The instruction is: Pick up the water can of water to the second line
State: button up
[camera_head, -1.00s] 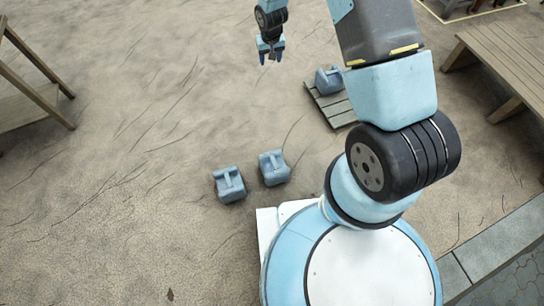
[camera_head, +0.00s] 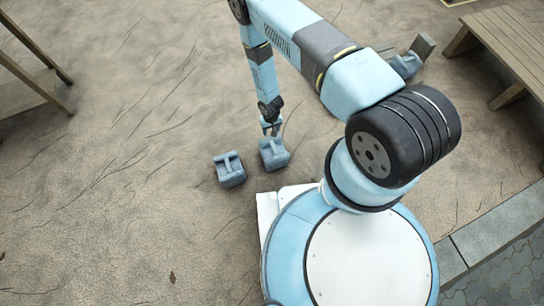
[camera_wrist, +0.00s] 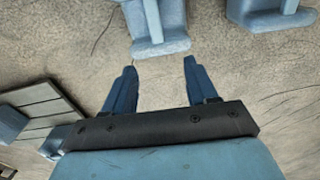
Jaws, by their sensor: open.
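Two blue-grey water cans with top handles stand on the sandy ground in the head view, a left one (camera_head: 229,171) and a right one (camera_head: 273,156). My gripper (camera_head: 270,126) is just behind and above the right can. In the wrist view my open, empty gripper (camera_wrist: 159,66) points at the right can (camera_wrist: 159,28), which lies just beyond the gap between the fingertips. The left can (camera_wrist: 270,18) is at the upper right there. Both cans are cut off by the top edge. No water level or marking lines can be made out.
A slatted board (camera_wrist: 38,108) with a blue object (camera_wrist: 10,122) on it shows at the left of the wrist view. In the head view, a wooden bench (camera_head: 505,50) stands at upper right and a wooden frame (camera_head: 35,50) at upper left. Open sand lies left of the cans.

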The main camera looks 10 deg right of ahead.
aim_at(274, 147)
jog(key=f, duration=0.4)
jog(key=s+f, duration=0.1)
jog(key=f, duration=0.2)
jog(key=s+f, duration=0.1)
jog(key=f, duration=0.3)
jog(key=shift+s+d+f, duration=0.25)
jog(key=shift+d+f, duration=0.25)
jog(key=shift+f, duration=1.1)
jog(key=shift+d+f, duration=0.15)
jog(key=shift+f, duration=1.15)
grip_shut()
jog(key=shift+a, duration=0.1)
